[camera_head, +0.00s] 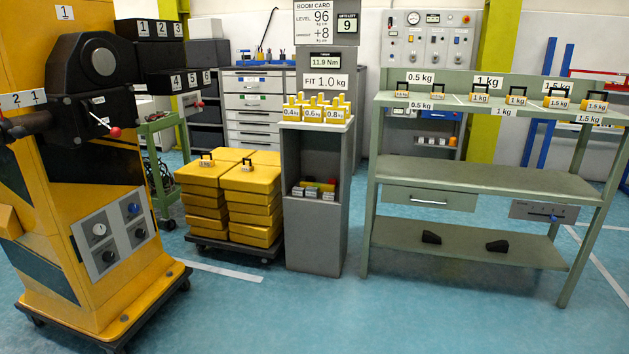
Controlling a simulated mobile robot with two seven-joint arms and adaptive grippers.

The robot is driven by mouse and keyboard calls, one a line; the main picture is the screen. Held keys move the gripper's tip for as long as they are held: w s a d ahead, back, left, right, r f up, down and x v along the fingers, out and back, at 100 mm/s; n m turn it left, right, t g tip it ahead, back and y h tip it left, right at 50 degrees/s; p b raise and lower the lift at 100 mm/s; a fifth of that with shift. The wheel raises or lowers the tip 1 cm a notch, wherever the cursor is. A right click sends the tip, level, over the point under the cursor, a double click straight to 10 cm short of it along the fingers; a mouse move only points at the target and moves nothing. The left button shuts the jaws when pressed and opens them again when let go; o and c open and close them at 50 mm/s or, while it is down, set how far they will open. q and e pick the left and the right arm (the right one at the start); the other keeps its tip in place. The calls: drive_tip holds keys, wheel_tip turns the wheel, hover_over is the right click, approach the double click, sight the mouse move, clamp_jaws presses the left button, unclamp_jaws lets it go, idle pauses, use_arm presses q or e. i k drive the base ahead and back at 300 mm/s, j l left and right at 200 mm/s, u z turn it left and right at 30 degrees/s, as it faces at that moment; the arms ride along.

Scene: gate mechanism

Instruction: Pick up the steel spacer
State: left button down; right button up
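Neither of my grippers is in view. No single item can be surely told as the steel spacer. A grey pedestal (344,207) stands in the middle, and its open niche holds several small blocks (318,189) in grey, red, yellow and green. Some of the front ones are grey with pale faces, but they are too small to identify. Several yellow pieces (316,104) with labels 0.4, 0.6 and 0.8 stand on the pedestal's top.
A yellow machine (92,196) with a red-tipped lever stands at left. Stacked yellow blocks (250,205) sit on a low dolly beside the pedestal. A green bench (480,178) at right bears labelled weights (517,96). Open blue floor (400,310) lies in front.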

sight(297, 191)
drive_tip(key=i+j, duration=0.2)
drive_tip(key=i, duration=0.15)
drive_tip(key=i+j, duration=0.2)
drive_tip(key=i, duration=0.15)
drive_tip(key=i+j+u, duration=0.1)
drive_tip(key=i, duration=0.3)
drive_tip(key=j, duration=0.05)
